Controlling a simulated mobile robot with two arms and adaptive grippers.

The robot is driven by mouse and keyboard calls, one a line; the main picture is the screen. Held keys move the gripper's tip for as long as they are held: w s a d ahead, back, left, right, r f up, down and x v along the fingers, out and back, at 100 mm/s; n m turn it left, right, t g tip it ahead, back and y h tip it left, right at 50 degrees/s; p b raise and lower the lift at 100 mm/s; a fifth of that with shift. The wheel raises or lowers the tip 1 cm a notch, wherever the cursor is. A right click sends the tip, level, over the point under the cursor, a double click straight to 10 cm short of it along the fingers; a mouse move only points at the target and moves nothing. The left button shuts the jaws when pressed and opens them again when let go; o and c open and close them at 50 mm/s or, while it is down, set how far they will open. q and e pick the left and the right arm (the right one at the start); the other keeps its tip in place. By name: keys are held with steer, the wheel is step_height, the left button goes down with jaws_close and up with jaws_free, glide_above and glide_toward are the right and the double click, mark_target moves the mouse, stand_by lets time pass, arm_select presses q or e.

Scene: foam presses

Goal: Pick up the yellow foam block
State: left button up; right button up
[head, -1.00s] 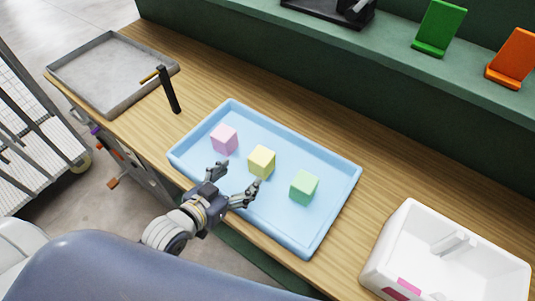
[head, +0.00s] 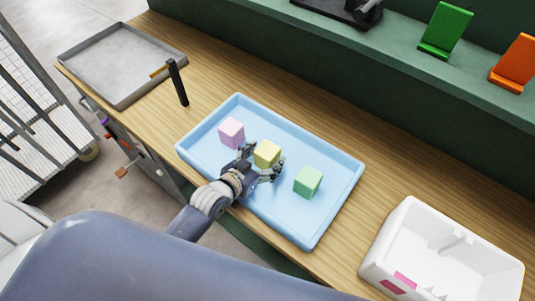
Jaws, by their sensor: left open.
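The yellow foam block (head: 267,153) sits in the blue tray (head: 316,229), between a pink block (head: 231,132) on its left and a green block (head: 308,181) on its right. My left gripper (head: 262,161) is open over the tray, with one finger on each side of the yellow block. I cannot tell whether the fingers touch it. Part of the yellow block's near side is hidden by the gripper. My right gripper is not in view.
A grey metal tray (head: 118,88) lies at the left end of the wooden bench, with a black-handled tool (head: 177,83) beside it. A white bin (head: 385,234) stands at the right. A green shelf with green (head: 444,29) and orange (head: 516,63) stands runs behind.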

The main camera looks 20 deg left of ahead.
arm_select(q)
steer(key=shift+c, duration=0.3)
steer(key=c, duration=0.9)
